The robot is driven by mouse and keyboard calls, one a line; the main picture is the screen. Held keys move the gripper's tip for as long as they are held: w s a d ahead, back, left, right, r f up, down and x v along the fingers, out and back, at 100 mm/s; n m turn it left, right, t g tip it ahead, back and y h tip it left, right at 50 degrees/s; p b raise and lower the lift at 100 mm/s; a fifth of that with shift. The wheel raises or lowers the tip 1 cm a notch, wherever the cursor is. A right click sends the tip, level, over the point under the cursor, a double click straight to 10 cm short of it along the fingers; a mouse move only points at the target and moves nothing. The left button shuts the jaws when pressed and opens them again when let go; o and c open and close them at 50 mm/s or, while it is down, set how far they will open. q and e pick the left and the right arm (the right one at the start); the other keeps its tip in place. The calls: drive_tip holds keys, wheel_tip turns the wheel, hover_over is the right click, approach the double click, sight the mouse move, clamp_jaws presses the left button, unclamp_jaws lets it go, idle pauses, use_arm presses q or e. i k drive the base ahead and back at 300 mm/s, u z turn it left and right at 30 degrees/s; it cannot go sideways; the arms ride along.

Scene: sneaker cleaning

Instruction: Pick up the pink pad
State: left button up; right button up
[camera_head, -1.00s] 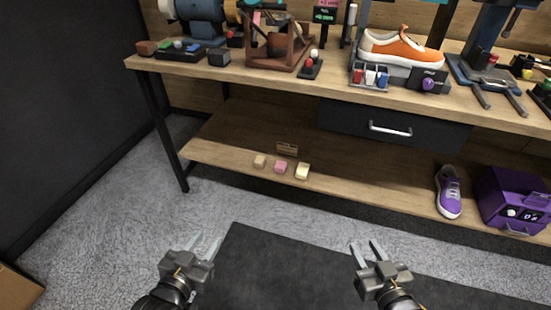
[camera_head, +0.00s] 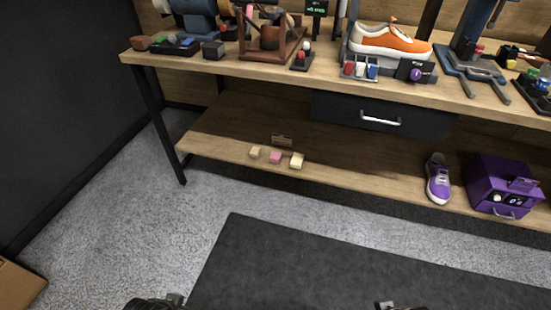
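The pink pad (camera_head: 275,157) is a small block on the lower wooden shelf (camera_head: 345,170), near its front edge. A tan pad (camera_head: 255,152) lies to its left and a cream pad (camera_head: 297,160) to its right, with small gaps between them. A small brown sign (camera_head: 282,140) stands just behind. Both my grippers are at the bottom edge of the view, well short of the shelf. Only a bit of the left one (camera_head: 174,300) and of the right one (camera_head: 385,305) shows. Their fingers are out of frame, so I cannot see whether they are open.
The workbench top (camera_head: 230,66) overhangs the shelf, with a drawer (camera_head: 380,119) under it. A purple shoe (camera_head: 438,180) and a purple box (camera_head: 503,187) stand at the shelf's right. A table leg (camera_head: 163,125) bounds the left. The dark mat (camera_head: 330,255) before the shelf is clear.

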sight(274, 157)
drive_tip(key=z, duration=0.55)
drive_tip(key=i, duration=1.85)
